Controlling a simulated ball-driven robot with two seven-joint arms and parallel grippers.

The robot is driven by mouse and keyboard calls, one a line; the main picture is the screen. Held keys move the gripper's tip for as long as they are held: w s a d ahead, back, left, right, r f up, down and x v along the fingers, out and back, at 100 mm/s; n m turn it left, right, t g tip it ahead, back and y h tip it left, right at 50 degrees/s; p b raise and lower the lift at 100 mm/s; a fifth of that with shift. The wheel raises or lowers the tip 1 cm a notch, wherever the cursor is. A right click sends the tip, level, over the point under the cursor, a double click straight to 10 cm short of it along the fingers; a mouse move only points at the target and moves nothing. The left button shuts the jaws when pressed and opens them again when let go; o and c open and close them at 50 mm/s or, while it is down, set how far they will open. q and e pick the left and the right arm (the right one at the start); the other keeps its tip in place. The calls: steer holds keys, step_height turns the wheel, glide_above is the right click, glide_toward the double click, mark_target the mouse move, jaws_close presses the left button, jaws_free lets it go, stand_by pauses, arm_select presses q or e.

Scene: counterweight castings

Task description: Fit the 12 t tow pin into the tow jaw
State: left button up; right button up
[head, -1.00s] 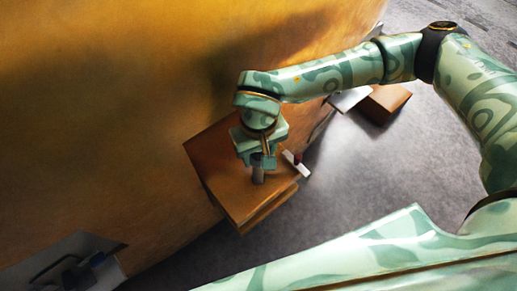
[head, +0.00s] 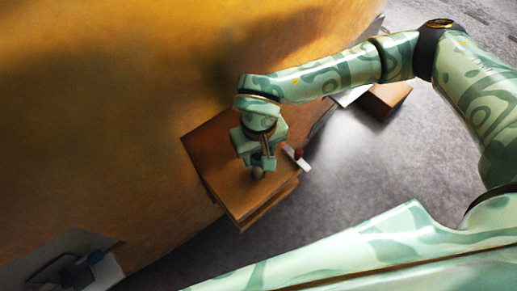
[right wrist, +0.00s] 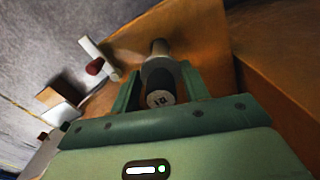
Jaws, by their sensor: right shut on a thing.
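The tow jaw (head: 215,157) is an orange-brown block of stacked plates on the side of the large orange casting. Its top plate also shows in the right wrist view (right wrist: 196,30). My right gripper (head: 262,163) is over this plate, shut on the grey tow pin (head: 258,174). In the right wrist view the pin (right wrist: 160,98) sits between the fingers, its dark, marked end face towards the camera and its paler shaft pointing away to the plate. I cannot tell whether its far end is in a hole; no hole shows clearly. My left gripper is not in view.
A red knob (head: 299,153) on a white tab (head: 303,164) is at the jaw's right edge, close to the gripper. A brown block (head: 386,100) stands farther right. A grey bracket (head: 60,245) with dark parts is at lower left. Grey floor is open at right.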

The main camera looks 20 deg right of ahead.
mark_target(259, 170)
arm_select(q)
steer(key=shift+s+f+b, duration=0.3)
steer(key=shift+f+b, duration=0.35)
steer(key=shift+b, duration=0.05)
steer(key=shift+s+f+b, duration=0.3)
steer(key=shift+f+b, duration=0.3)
steer(key=shift+b, duration=0.05)
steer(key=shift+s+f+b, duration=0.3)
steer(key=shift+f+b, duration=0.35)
steer(key=shift+b, duration=0.05)
arm_select(e)
steer(key=shift+f, duration=4.4)
steer(key=o, duration=1.2)
steer(key=shift+c, duration=0.2)
steer(key=shift+f, duration=0.1)
step_height(259, 170, up, 16)
steer(key=p, duration=0.5)
steer(key=shift+r, duration=0.25)
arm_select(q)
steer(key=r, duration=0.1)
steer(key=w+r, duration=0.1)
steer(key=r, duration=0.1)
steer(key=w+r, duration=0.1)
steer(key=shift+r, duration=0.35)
arm_select(e)
steer(key=shift+f, duration=0.15)
